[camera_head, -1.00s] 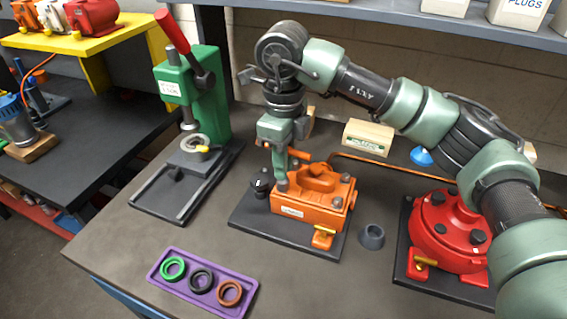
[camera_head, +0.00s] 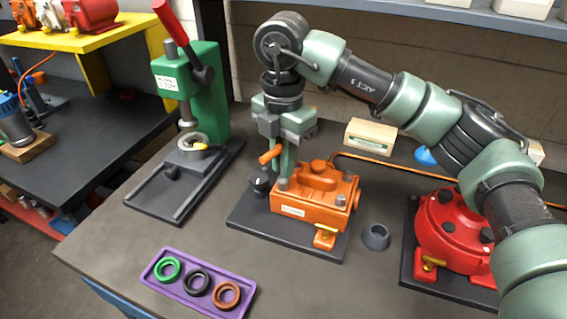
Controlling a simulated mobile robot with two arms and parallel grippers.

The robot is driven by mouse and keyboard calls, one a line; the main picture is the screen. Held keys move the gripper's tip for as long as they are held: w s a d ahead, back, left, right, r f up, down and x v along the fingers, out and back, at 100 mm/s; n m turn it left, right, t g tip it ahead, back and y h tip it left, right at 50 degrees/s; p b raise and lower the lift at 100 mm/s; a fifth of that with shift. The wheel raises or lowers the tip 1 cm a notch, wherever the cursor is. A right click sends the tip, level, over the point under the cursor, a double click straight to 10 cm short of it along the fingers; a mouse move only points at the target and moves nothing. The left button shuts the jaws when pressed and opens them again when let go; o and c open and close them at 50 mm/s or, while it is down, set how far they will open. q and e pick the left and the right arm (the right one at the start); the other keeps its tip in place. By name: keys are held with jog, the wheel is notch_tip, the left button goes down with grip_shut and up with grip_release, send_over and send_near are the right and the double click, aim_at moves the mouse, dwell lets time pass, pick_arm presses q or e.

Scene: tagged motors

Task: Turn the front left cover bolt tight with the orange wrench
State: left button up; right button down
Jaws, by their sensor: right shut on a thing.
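An orange motor housing (camera_head: 310,212) with a raised cover sits on a black base plate (camera_head: 262,232). Grey cover bolts show on its top; the front left cover bolt (camera_head: 283,184) is below my right gripper (camera_head: 284,158). The gripper points down and is shut on the orange wrench (camera_head: 269,155), whose orange handle sticks out to the left. The wrench's lower end is mostly hidden by the fingers, so I cannot tell how it sits on the bolt. My left gripper is out of view.
A green press (camera_head: 205,95) stands at the left. A purple tray (camera_head: 175,288) with green, black and brown rings lies in front. A grey cup (camera_head: 375,237) and a red motor (camera_head: 450,240) are at the right. The front middle of the bench is clear.

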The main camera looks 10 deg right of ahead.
jog(key=m, duration=0.3)
jog(key=shift+m, duration=0.3)
jog(key=shift+n, duration=0.7)
jog(key=shift+r+p, duration=0.4)
jog(key=shift+r, duration=0.6)
jog(key=shift+r+p, duration=1.65)
jog(key=shift+r, duration=0.9)
